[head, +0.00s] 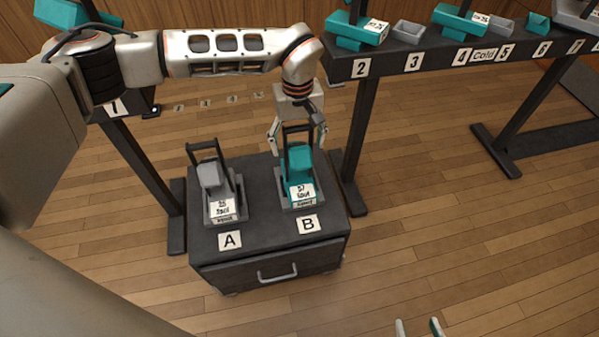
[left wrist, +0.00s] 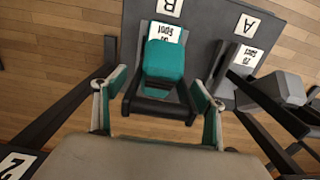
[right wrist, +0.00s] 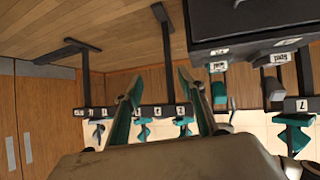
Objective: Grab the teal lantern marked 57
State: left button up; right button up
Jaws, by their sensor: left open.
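The teal lantern marked 57 (head: 300,163) stands upright in a grey cradle on a dark drawer cabinet (head: 262,233), above label B. It has a dark handle on top and a white label in front. My left gripper (head: 298,138) is open just above and behind it, with fingers on both sides of the handle. In the left wrist view the teal lantern (left wrist: 164,61) lies between and beyond the open left fingers (left wrist: 158,85); I cannot tell if they touch it. My right gripper (head: 418,327) is open and empty; the right wrist view also shows it (right wrist: 160,85).
A grey lantern (head: 210,176) stands in its cradle above label A, left of the teal one. A long dark rail (head: 400,62) with numbered places holds teal and grey lanterns behind. Its legs (head: 352,165) stand near the cabinet.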

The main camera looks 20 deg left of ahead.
pick_arm(q)
jog(key=shift+r, duration=0.25)
jog(key=shift+c, duration=1.1)
grip_shut()
